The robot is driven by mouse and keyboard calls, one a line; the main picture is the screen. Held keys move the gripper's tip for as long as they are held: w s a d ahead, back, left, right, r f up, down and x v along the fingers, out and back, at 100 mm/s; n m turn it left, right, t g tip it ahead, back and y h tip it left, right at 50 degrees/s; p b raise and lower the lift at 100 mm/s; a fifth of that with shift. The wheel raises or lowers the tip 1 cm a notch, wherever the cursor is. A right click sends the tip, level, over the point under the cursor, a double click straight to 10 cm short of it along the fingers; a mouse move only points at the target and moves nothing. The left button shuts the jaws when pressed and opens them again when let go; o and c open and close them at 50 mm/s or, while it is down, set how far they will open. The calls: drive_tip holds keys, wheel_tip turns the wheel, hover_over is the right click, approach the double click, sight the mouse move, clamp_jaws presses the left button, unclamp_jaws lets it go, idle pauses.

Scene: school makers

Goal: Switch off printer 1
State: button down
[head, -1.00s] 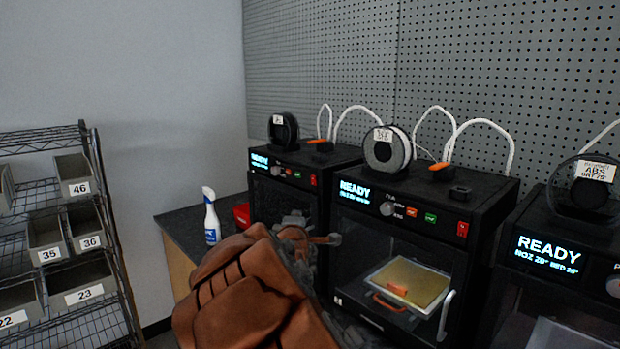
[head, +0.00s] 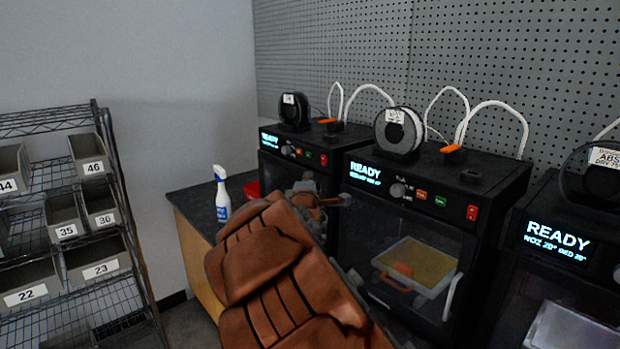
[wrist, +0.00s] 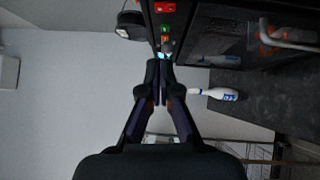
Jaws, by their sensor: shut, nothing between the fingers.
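Three black 3D printers stand in a row in the head view: left (head: 340,137), middle (head: 491,191) and right (head: 513,262), partly cut off. I cannot read which is printer 1. The left printer's lit READY display, knob, orange and green buttons and red switch (head: 323,159) run along its top front. The middle printer has its own red switch (head: 472,212). In the wrist view, my gripper (wrist: 160,68) is shut and empty, its tips in front of a printer's control panel. A red switch (wrist: 165,7) shows beyond them; contact cannot be told. My copper arm hides the left printer's lower front.
A spray bottle (head: 222,195) and a red container (head: 252,189) stand on the dark counter (head: 203,199) left of the printers. A wire shelf (head: 60,181) with numbered grey bins is at the far left. Filament spools sit on the printers.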

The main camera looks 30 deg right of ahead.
sight(321, 157)
drive_tip(key=shift+w+d+r+p, duration=0.2)
drive_tip(key=shift+w+d+p, duration=0.45)
drive_tip(key=shift+w+d, duration=0.6)
drive_tip(key=shift+w+d+r+p, duration=0.15)
drive_tip(key=shift+w+d+p, duration=0.6)
drive_tip(key=shift+d, duration=0.85)
drive_tip(key=shift+w+d+r+p, duration=0.2)
drive_tip(key=shift+w+d+p, duration=0.3)
drive_tip(key=shift+w+d, duration=0.85)
drive_tip(key=shift+s, duration=0.1)
drive_tip(key=shift+d, duration=0.1)
